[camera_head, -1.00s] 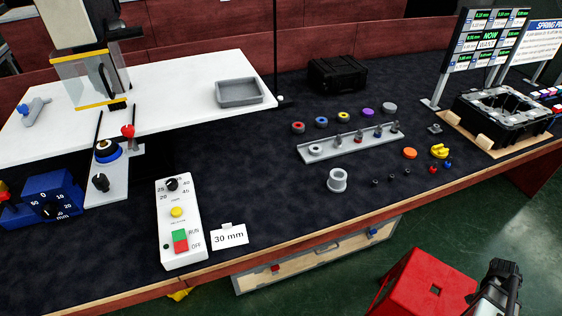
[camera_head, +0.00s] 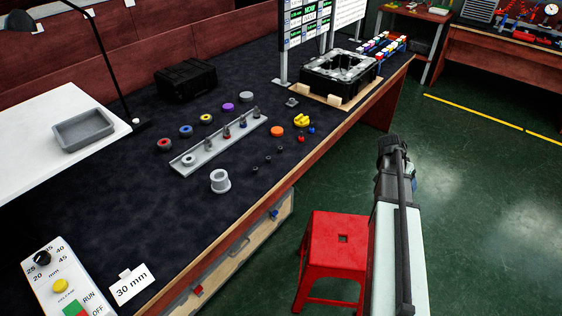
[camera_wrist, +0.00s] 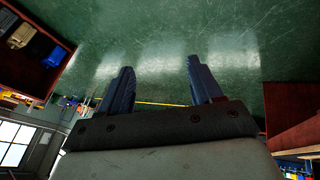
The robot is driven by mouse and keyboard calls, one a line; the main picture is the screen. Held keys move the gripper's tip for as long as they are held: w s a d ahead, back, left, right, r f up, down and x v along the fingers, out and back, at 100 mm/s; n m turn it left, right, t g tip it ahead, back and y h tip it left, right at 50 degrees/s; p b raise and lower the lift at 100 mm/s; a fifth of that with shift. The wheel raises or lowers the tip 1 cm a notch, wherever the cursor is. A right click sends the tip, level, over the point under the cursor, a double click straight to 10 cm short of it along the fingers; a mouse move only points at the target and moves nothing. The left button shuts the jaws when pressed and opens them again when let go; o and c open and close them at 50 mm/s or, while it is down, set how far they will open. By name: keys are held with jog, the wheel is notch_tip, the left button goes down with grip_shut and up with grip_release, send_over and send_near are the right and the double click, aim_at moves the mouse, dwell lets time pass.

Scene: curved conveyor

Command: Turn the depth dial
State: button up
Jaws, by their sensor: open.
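A black dial (camera_head: 42,258) sits near the top of a white control panel (camera_head: 62,266) at the lower left of the head view. Numbers and "mm" ring it; its exact setting is too small to read. A blue unit with another dial is outside the current view. I cannot tell which dial is the depth dial. A card (camera_head: 130,286) reading "30 mm" stands beside the panel. My gripper (camera_wrist: 158,68) is open and empty in the wrist view, above the green floor. My arm is at the right of the head view, away from the panel and beyond the bench edge.
A grey rail (camera_head: 218,147) and small parts lie on the dark bench. A red stool (camera_head: 335,250) stands between the bench and my arm.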

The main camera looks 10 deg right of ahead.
jog(key=w+a+r+n+y, duration=0.1)
jog(key=w+a+n, duration=0.3)
jog(key=a, duration=0.9)
jog(key=w+a+r+n+t+y, duration=0.1)
jog(key=w+a+n, duration=0.3)
jog(key=a, duration=0.9)
jog(key=w+a+r+n+t+y, duration=0.1)
jog(key=w+a+n, duration=0.4)
jog(key=a, duration=0.9)
jog(key=shift+w+a+r+y, duration=0.1)
jog(key=shift+w+r+y, duration=0.3)
jog(key=shift+w, duration=0.3)
jog(key=shift+w+r+y, duration=0.2)
jog(key=shift+w+r, duration=0.3)
jog(key=shift+w, duration=0.15)
jog(key=a+r+n+y, duration=0.25)
jog(key=a+n, duration=0.25)
jog(key=a, duration=1.3)
jog(key=n+g+y, duration=0.3)
jog(key=n+g, duration=0.1)
jog(key=n, duration=1.4)
send_near(41, 255)
jog(key=x, duration=0.8)
jog(key=shift+s+f, duration=0.1)
jog(key=shift+f, duration=0.2)
